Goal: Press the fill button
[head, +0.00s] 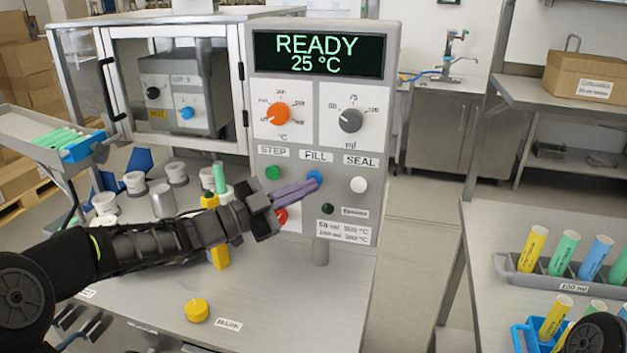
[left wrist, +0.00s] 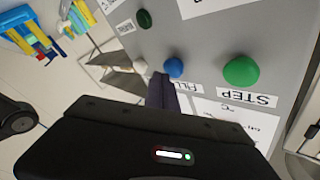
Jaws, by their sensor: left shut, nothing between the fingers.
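The blue FILL button (head: 315,177) sits on the grey control panel (head: 390,120), under the FILL label. My left gripper (head: 312,186) is shut and empty, with its purple fingertips at the lower edge of the blue button. In the left wrist view the blue button (left wrist: 174,67) shows just beyond the fingers (left wrist: 160,82). I cannot tell whether the tips touch it. The panel display (head: 318,54) reads READY 25 °C. My right gripper is not in view.
The green STEP button (head: 273,172) and white SEAL button (head: 358,185) flank the blue one. A red button (head: 281,215) is partly behind my fingers. A yellow knob (head: 197,310) stands on the table. Tubes stand in a rack (head: 520,278) at the right.

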